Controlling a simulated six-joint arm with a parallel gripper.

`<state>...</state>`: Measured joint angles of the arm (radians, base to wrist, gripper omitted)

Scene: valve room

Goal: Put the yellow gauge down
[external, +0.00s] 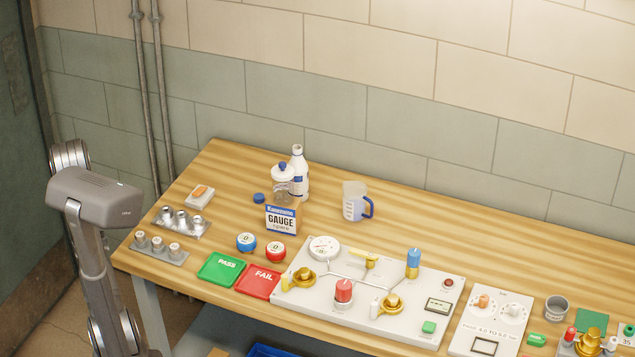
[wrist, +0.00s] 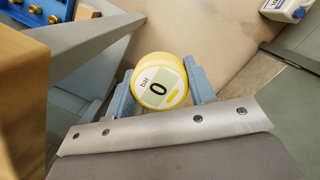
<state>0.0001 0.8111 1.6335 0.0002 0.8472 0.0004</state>
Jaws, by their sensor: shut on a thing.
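The yellow gauge (wrist: 160,85) is a round yellow body with a pale face reading "bar" and "0". It sits between the two blue-grey fingers of my gripper (wrist: 160,80) in the wrist view, and the gripper is shut on it. Below it shows a tan floor surface, not the tabletop. In the external view my arm stands at the left, beside the table's left end; the gripper and the yellow gauge do not show there.
The wooden table (external: 400,215) holds a blue gauge (external: 246,242), a red gauge (external: 275,251), a green PASS mat (external: 218,273), a red FAIL mat (external: 252,288) and a valve panel (external: 310,300). A blue crate (wrist: 62,12) shows in the wrist view. The table's back middle is clear.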

